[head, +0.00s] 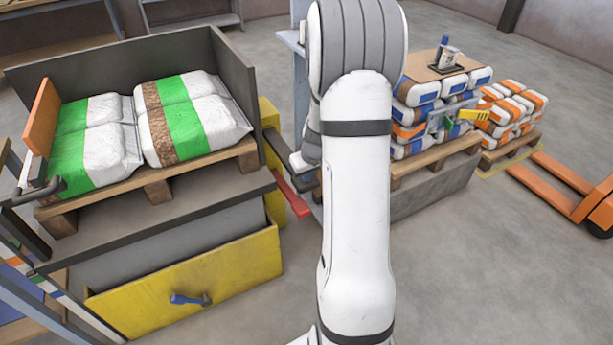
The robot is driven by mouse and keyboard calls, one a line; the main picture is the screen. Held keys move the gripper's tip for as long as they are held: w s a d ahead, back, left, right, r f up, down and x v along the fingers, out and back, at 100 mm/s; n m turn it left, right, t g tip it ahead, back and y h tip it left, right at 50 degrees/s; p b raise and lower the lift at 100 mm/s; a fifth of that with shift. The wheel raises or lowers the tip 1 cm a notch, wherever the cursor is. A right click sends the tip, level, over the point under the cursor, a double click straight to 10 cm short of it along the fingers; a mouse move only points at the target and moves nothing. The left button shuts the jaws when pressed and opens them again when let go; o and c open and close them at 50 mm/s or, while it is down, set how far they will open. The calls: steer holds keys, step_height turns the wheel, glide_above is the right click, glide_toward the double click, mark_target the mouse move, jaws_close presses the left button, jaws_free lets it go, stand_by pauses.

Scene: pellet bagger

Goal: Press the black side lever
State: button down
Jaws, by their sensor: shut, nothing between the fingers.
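A black bar-like lever with a rounded end (38,193) sticks out at the left side of the bagger, below an orange flap (41,117). It looks like the black side lever, and its left end runs close to the picture's edge. My white arm stands upright through the middle of the view, well to the right of this lever. The arm bends away at the top, and its far end is hidden behind its own links. My gripper does not show, so I cannot see where it is relative to the lever.
Green-and-white bags (190,115) lie on a wooden pallet in the grey bagger. Below is a yellow panel (195,280) with a blue-handled tool (190,299). A red bar (290,196) juts out at the right. Stacked bags (512,108) and an orange pallet truck (560,180) stand right.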

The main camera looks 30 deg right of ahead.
mark_target(309, 191)
steer(key=f+b, duration=0.6)
steer(key=f, duration=0.1)
steer(key=shift+s+d+f, duration=0.1)
steer(key=shift+s+f, duration=0.1)
steer(key=shift+f, duration=0.05)
steer(key=shift+s+f+b, duration=0.1)
steer(key=shift+s+b, duration=0.05)
steer(key=shift+b, duration=0.25)
steer(key=shift+s+f, duration=0.1)
steer(key=shift+r+p, duration=0.3)
steer(key=shift+r, duration=0.15)
steer(key=p+v, duration=0.1)
steer(key=v, duration=0.1)
steer(key=p+v, duration=0.1)
steer(key=v, duration=0.2)
steer(key=shift+r, duration=0.25)
steer(key=s+r+p, duration=0.2)
steer(key=s+r, duration=0.2)
steer(key=r, duration=0.3)
steer(key=shift+s, duration=0.35)
steer(key=shift+a, duration=0.2)
